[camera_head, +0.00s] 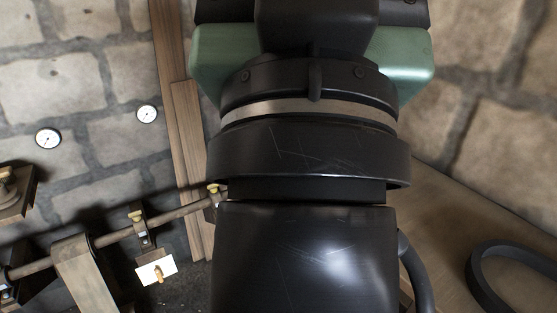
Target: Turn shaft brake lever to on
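A shaft (180,213) runs slantwise at the lower left, carried by brackets. A small white plate with an orange-brown knob or handle (158,272) hangs below the shaft on a bracket; I cannot tell whether this is the shaft brake lever. No lever marked on or off can be made out. My black arm (305,255) fills the middle of the picture and hides much behind it. No gripper fingertips show.
A wooden post (187,120) stands against the stone wall (60,95). Two round gauges (48,137) (147,114) are on the wall. A black belt or ring (478,285) lies on a brown surface (440,205) at the right. Green blocks (405,65) flank my arm's top.

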